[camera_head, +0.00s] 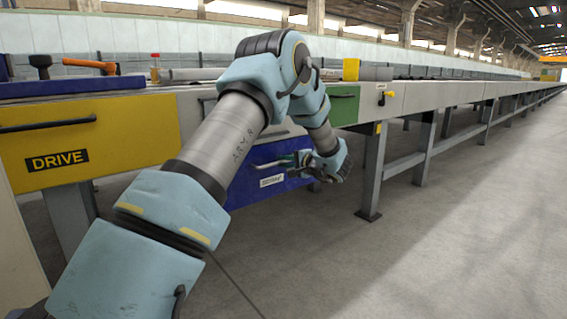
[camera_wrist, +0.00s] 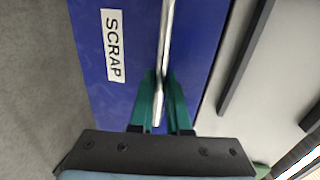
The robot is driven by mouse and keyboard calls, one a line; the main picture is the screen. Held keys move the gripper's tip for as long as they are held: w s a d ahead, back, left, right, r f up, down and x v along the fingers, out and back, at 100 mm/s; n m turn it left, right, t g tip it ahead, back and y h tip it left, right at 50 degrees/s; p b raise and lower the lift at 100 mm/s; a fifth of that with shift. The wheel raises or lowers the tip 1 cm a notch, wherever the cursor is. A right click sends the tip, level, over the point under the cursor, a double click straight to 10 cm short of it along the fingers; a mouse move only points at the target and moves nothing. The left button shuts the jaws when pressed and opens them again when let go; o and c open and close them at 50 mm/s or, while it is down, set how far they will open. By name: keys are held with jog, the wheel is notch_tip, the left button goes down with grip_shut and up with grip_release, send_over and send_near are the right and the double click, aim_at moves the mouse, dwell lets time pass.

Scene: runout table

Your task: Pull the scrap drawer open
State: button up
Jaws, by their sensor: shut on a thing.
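The scrap drawer (camera_head: 243,187) is the blue front under the table, partly hidden behind my arm in the head view. Its blue face (camera_wrist: 112,75) with a white SCRAP label fills much of the wrist view. A bar handle (camera_wrist: 166,50) in bright metal runs along the drawer front. My gripper (camera_wrist: 161,90) has its two green fingers on either side of the handle, near its end, and is shut on it. In the head view my gripper (camera_head: 300,160) is at the drawer front. Whether the drawer stands out from its frame is hard to tell.
A yellow DRIVE drawer (camera_head: 85,140) with a dark handle is at the left. A green drawer (camera_head: 343,104) sits above right of the blue one. A table leg (camera_head: 374,170) stands right of my gripper. A hammer (camera_head: 90,65) lies on top. The floor in front is clear.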

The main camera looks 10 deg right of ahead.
grip_shut()
dwell(0.9)
jog(key=f+v, duration=0.3)
jog(key=v, duration=1.2)
jog(key=s+f+b+v, duration=0.1)
jog(key=f+v, duration=0.2)
jog(key=v, duration=1.2)
jog(key=shift+d, duration=0.4)
jog(key=shift+s, duration=0.15)
jog(key=o, duration=0.6)
grip_release()
